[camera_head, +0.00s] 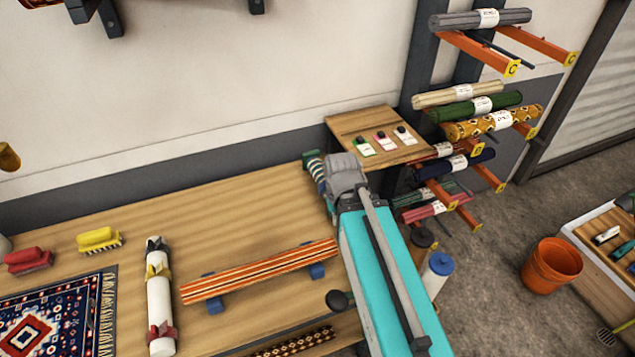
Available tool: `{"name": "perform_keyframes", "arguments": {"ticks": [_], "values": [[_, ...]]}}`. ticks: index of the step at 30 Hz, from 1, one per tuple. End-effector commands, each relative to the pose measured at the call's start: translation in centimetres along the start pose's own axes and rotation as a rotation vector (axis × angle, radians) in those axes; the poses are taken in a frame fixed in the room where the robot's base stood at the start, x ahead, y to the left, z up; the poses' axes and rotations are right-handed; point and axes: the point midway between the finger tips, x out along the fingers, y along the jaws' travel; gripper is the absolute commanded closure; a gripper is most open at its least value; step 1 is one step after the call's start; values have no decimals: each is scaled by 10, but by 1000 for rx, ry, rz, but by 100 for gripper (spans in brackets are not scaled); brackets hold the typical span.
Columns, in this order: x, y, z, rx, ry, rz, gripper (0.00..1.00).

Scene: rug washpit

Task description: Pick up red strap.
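The red strap (162,332) is wrapped around the near end of a white roll (160,297) lying on the wooden table. Its ends stick out to the sides. A yellow strap (158,271) is around the same roll farther up, and a dark grey strap (156,244) is around its far end. The roll lies lengthwise, pointing away from me, with bare wood to its right. No gripper fingers show; only my grey and teal parts are seen, to the right of the table. Nothing covers the red strap.
A patterned rug (52,318) lies left of the roll. A red brush (28,260) and a yellow brush (99,239) lie behind it. An orange striped roll (260,272) rests on blue blocks to the right. A rack of rolls (480,108) and an orange bucket (551,267) stand farther right.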

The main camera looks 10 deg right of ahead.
Motion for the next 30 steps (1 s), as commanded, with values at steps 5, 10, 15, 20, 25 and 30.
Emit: {"name": "perform_keyframes", "arguments": {"ticks": [5,10,15,20,25,30], "values": [[0,0,0,0,0,0,100],[0,0,0,0,0,0,93],[0,0,0,0,0,0,61],[0,0,0,0,0,0,43],[0,0,0,0,0,0,43],[0,0,0,0,0,0,43]]}}
